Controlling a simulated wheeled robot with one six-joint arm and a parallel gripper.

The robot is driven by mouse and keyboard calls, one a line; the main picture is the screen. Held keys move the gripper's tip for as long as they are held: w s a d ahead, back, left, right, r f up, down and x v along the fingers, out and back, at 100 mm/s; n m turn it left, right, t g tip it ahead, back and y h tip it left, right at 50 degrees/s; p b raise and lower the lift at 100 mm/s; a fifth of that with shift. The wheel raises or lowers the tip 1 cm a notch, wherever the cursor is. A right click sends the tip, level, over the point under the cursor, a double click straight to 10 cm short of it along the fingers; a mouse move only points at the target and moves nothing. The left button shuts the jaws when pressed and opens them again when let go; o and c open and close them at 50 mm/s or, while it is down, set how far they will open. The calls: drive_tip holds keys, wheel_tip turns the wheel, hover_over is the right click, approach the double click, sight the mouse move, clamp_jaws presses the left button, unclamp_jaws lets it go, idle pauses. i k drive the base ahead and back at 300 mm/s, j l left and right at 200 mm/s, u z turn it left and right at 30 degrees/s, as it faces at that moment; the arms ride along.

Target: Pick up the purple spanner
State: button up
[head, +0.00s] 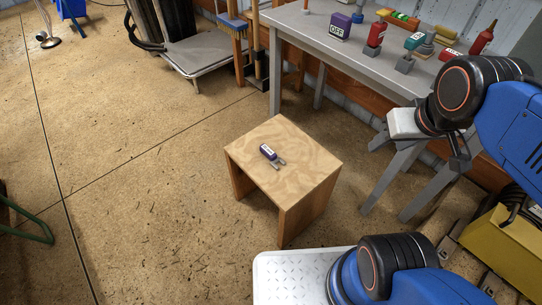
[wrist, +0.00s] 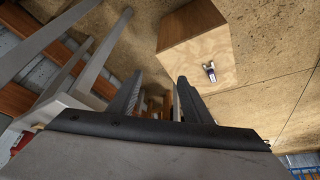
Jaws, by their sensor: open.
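The purple spanner (head: 268,153) is a small tool with a purple, white-labelled body and a grey forked end. It lies on top of a low plywood stool (head: 300,160), left of its middle. In the wrist view the spanner (wrist: 210,72) shows on the stool's pale top (wrist: 190,62), right of my fingers. My gripper (wrist: 160,76) is open and empty, its two dark fingers apart. It is clear of the stool and the spanner. In the head view my wrist is at the right, by the grey table, and my fingers are hard to make out.
A flat trolley (head: 200,52) is at the back. A yellow box (head: 505,250) is at lower right. The floor left of the stool is clear.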

sight(264, 149)
drive_tip(key=z, duration=2.45)
drive_tip(key=u, duration=0.95)
drive_tip(key=k, duration=0.9)
drive_tip(key=u, duration=1.5)
